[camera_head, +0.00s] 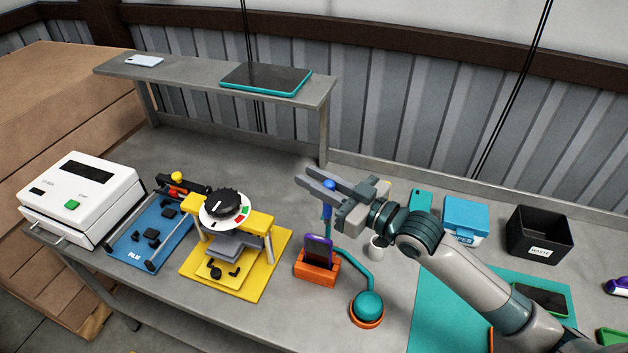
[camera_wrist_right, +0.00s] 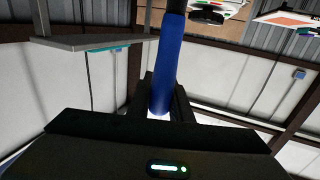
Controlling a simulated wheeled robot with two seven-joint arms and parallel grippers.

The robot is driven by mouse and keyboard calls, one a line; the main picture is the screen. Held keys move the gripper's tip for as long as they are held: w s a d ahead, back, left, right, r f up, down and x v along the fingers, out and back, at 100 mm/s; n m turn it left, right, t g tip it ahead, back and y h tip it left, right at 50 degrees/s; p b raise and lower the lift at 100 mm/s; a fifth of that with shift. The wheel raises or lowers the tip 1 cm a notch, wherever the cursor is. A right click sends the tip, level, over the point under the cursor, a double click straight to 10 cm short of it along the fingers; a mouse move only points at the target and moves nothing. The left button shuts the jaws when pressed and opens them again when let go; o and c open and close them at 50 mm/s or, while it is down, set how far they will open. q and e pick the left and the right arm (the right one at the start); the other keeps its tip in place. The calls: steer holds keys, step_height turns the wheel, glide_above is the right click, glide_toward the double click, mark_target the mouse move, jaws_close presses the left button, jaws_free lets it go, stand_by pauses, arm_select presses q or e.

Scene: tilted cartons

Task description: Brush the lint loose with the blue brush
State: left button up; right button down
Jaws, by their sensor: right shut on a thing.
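The blue brush (camera_head: 328,212) is in my right gripper (camera_head: 311,179), upright above the bench near the middle of the head view. Its blue handle (camera_wrist_right: 166,62) also shows between the fingers in the right wrist view. My right gripper is shut on this handle. A purple phone (camera_head: 318,249) stands upright in an orange stand (camera_head: 317,270), just below the brush in the head view. I cannot make out any lint, and the brush's bristles are not clear. My left gripper is not in view.
A teal ball-ended arm on an orange base (camera_head: 367,308) stands close right of the phone stand. A yellow press (camera_head: 236,250), blue film tray (camera_head: 150,235) and white machine (camera_head: 80,195) fill the left. A black waste bin (camera_head: 540,235) and teal mat (camera_head: 437,310) lie right.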

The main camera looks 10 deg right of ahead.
steer(key=shift+r, duration=1.3)
